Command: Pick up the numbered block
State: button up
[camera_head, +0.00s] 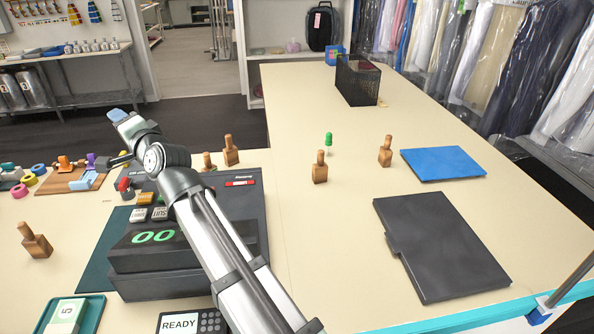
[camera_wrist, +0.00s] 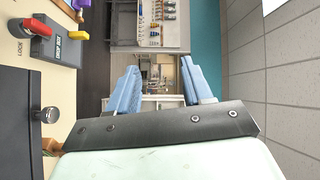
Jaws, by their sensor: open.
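A block with a white top marked with a digit that looks like 5 (camera_head: 65,316) and green sides lies in a dark green tray (camera_head: 93,311) at the lower left of the head view. The block and tray do not show in the wrist view.
A dark machine (camera_head: 160,240) reading 00 stands between the tray and the counter's middle. Several wooden pegs (camera_head: 320,168) stand around. A black folder (camera_head: 440,250), blue folder (camera_head: 443,163) and black mesh bin (camera_head: 358,82) lie right and back. The counter's centre is mostly clear.

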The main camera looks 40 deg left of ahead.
jog(key=w+d+f+n+t+h, duration=0.1)
jog(key=w+d+f+t+h, duration=0.1)
jog(key=w, duration=0.4)
jog(key=w+d+f+n+t+h, duration=0.1)
jog(key=w+d+f+t, duration=0.1)
jog(key=w, duration=0.4)
notch_tip(320, 180, up, 3)
jog(key=m+t+h, duration=0.2)
jog(key=t+h, duration=1)
jog(key=h, duration=0.1)
send_over(319, 155)
jog(key=s, duration=0.2)
jog(key=f, duration=1.8)
jog(key=shift+d, duration=0.2)
jog(key=shift+w+a+r, duration=0.15)
jog(key=shift+w, duration=0.6)
jog(key=shift+w+a+r, duration=0.1)
jog(key=shift+w, duration=0.65)
jog(key=shift+c, duration=0.4)
grip_shut()
